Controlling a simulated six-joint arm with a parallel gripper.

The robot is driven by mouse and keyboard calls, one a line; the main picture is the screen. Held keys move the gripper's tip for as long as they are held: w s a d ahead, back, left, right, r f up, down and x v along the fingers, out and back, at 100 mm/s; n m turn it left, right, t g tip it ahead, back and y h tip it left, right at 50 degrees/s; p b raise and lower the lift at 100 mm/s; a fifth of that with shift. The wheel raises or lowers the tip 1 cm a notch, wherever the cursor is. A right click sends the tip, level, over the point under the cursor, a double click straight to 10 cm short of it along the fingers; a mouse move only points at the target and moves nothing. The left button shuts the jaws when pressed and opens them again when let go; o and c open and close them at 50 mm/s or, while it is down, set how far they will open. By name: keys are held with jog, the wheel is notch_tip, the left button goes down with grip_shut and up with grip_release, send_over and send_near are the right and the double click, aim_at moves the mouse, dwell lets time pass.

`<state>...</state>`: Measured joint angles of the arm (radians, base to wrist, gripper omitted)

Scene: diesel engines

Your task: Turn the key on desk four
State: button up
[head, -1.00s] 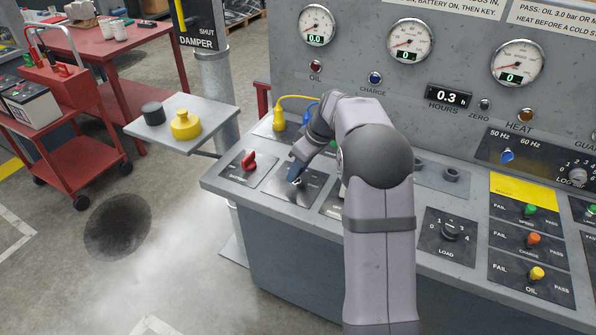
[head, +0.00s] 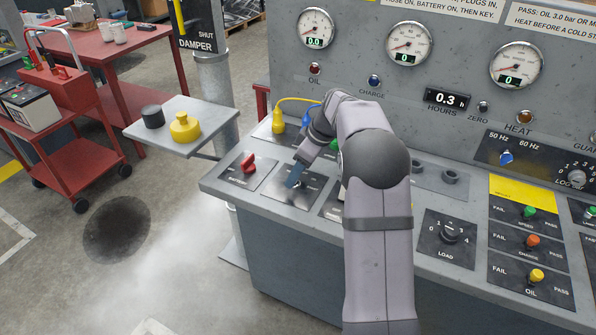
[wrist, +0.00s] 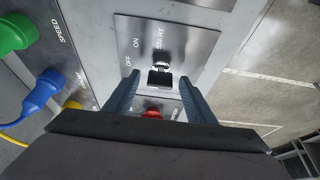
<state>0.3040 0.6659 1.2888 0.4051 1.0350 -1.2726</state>
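The key switch sits on a dark plate marked OFF, ON and START (wrist: 168,45) at the left part of the console's sloping desk. In the wrist view the key (wrist: 160,78) shows as a dark head by a bright metal collar. My gripper (wrist: 160,85) is open, with one blue-grey finger on each side of the key and gaps visible between. In the head view my gripper (head: 294,178) is low over this plate (head: 310,191) and hides the key. Whether the fingertips touch the plate is unclear.
A red rotary switch (head: 249,163) stands just left of the key plate, and shows close below the key in the wrist view (wrist: 152,113). Yellow (head: 278,121), blue and green plugs stand behind. A LOAD knob (head: 451,232) is to the right.

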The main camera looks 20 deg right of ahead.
jog(key=b+v, duration=0.1)
jog(key=v, duration=0.6)
jog(key=shift+r, duration=0.15)
dwell(0.3)
jog(key=shift+s, duration=0.1)
jog(key=s+a+f+m+g+h+p, duration=0.1)
jog(key=s+a+f+m, duration=0.2)
jog(key=s, duration=0.7)
jog(key=s+a+f+m+g+h+p, duration=0.1)
jog(key=s+a+f+m, duration=0.2)
jog(key=s, duration=0.7)
jog(key=s+a+f+m+g+h+p, duration=0.1)
jog(key=s+a+f+m+p, duration=0.1)
jog(key=s, duration=0.9)
jog(key=shift+a+f+m, duration=0.5)
jog(key=shift+a+f, duration=0.15)
jog(key=shift+a, duration=0.45)
